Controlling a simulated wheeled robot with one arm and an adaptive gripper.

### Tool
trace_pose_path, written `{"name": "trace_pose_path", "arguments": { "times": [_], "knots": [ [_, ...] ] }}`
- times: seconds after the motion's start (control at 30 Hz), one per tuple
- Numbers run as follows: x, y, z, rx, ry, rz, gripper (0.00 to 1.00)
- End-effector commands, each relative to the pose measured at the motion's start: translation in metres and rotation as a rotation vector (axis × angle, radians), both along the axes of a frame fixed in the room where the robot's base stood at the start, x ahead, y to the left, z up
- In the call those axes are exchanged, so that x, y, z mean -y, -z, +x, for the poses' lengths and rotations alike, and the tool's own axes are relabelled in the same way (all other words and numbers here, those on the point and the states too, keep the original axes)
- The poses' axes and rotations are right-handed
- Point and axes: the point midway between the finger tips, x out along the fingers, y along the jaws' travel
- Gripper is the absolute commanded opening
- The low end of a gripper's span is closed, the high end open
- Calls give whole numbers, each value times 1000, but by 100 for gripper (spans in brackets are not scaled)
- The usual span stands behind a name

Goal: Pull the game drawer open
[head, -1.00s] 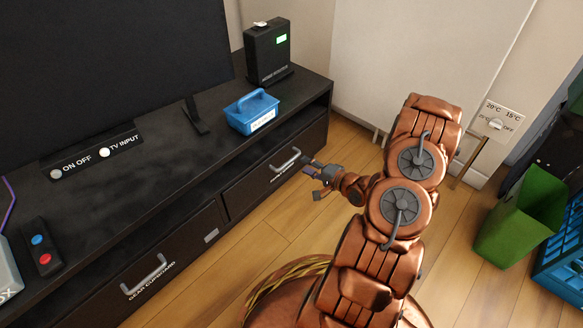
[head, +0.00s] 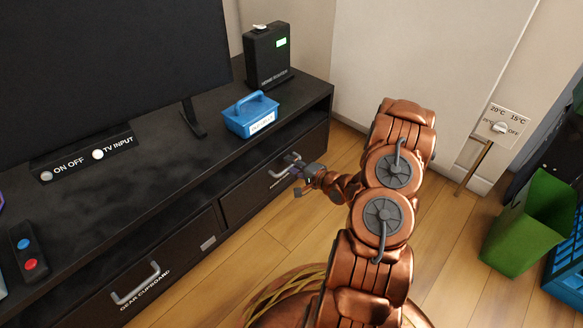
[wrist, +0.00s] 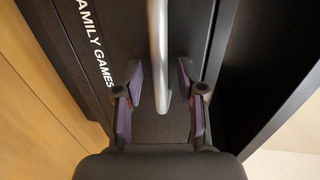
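The game drawer (head: 240,200) is the right-hand black front in the TV stand, and it looks closed. In the wrist view its front (wrist: 125,20) reads "FAMILY GAMES". Its silver bar handle (wrist: 158,50) runs down into the space between my fingers; the handle also shows in the head view (head: 283,168). My gripper (head: 300,178) is at the handle. In the wrist view my gripper (wrist: 162,98) is open, with purple-padded fingers on both sides of the handle's end. A gap shows between the pads and the bar.
A blue caddy (head: 251,115) and a black router (head: 268,55) stand on top of the TV stand. The gear cupboard (head: 140,290) is at the left. Wooden floor (head: 265,250) in front of the drawer is clear. A green bin (head: 525,225) stands at the right.

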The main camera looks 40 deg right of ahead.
Motion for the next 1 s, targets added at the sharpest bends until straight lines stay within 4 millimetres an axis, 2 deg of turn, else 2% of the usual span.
{"name": "trace_pose_path", "arguments": {
  "times": [0.3,0.7,1.0],
  "knots": [
    [0,0,2,0,0,-1,39],
    [0,0,2,-1,0,-1,0],
    [0,0,2,-1,0,-1,0]
  ]
}}
